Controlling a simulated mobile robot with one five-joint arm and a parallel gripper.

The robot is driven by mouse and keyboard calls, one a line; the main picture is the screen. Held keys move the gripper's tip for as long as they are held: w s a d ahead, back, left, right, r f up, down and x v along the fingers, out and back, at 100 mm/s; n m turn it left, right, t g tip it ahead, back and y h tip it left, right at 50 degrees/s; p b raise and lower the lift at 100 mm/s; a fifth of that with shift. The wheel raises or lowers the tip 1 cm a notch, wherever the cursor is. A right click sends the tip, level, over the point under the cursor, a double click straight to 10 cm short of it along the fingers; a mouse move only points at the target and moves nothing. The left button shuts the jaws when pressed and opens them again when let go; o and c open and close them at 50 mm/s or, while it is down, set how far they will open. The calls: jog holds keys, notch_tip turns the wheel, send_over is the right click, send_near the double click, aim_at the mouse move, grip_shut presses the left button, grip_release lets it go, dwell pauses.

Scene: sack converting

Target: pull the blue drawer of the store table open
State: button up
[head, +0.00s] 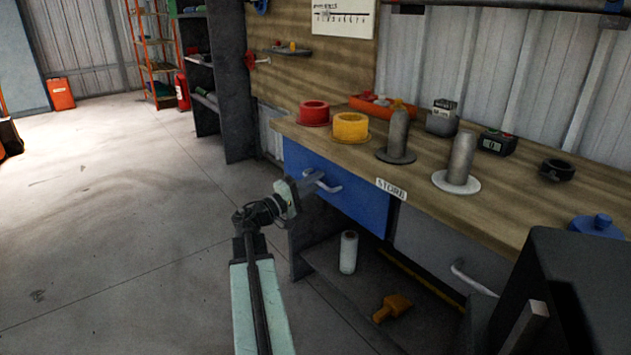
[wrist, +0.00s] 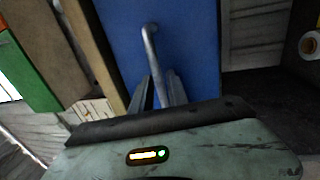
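The blue drawer (head: 343,189) is under the left part of the store table (head: 424,179), beside the STORE label (head: 391,188). Its front looks about flush with the table, with no visible gap. Its pale bar handle (head: 326,184) also shows in the wrist view (wrist: 150,45), running down across the blue front. My gripper (head: 315,180) is at this handle. In the wrist view my two dark fingers (wrist: 159,80) lie on either side of the bar, close to it. Whether they press on it is not clear.
A grey drawer (head: 440,247) with its own handle is to the right. A white roll (head: 348,252) and an orange-yellow tool (head: 392,307) are on the low shelf. Spools and tools stand on the table top. The floor (head: 120,230) to the left is clear.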

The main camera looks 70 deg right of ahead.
grip_shut()
dwell(1.4)
